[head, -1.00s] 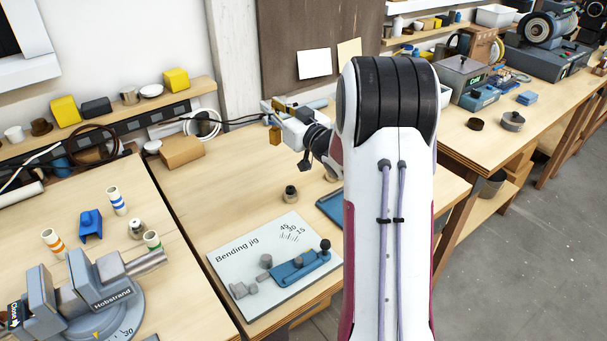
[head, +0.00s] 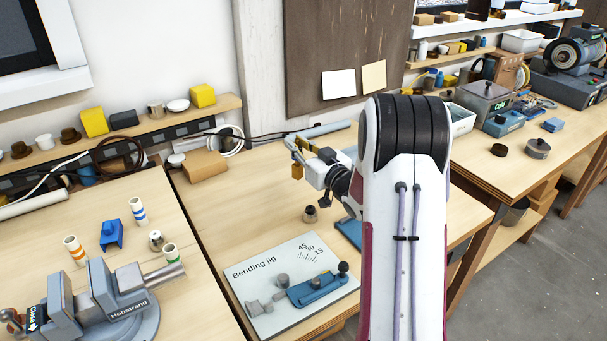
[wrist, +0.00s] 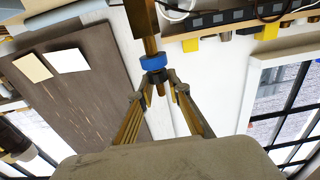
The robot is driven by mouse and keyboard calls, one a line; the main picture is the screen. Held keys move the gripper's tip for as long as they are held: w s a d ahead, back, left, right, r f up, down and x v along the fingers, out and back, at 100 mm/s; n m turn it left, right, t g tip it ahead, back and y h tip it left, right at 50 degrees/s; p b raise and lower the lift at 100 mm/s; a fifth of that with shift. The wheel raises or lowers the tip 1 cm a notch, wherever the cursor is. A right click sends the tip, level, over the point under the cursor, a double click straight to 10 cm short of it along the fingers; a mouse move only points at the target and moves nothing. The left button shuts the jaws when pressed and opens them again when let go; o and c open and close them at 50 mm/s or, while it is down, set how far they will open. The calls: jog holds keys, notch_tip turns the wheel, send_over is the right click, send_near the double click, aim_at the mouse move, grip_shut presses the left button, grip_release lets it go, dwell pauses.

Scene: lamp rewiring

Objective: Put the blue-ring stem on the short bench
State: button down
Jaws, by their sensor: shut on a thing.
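My gripper (wrist: 158,80) is shut on the blue-ring stem (wrist: 151,44), a brass bar with a bright blue ring (wrist: 153,62) just beyond the fingertips. A wider square brass part of it fills the top of the wrist view. In the head view my gripper (head: 308,160) is over the back of the middle bench (head: 215,215), with a brass part of the stem (head: 297,171) hanging at its left. I cannot tell its exact height above the wood. No label shows which bench is the short one.
A bending jig (head: 290,285) lies at the middle bench's front, with a small dark jar (head: 310,214) behind it. A cardboard box (head: 205,165) is at the back left. A vise (head: 110,300) and several ringed white tubes stand on the left bench. Wood between box and jar is clear.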

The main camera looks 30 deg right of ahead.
aim_at(300, 170)
jog(key=shift+f, duration=2)
jog(key=shift+f, duration=0.1)
jog(key=shift+f, duration=1.8)
jog(key=shift+f, duration=0.1)
jog(key=c, duration=1.9)
grip_release()
jog(key=shift+f, duration=0.1)
jog(key=shift+r, duration=0.2)
jog(key=s, duration=1.2)
jog(key=shift+d, duration=0.1)
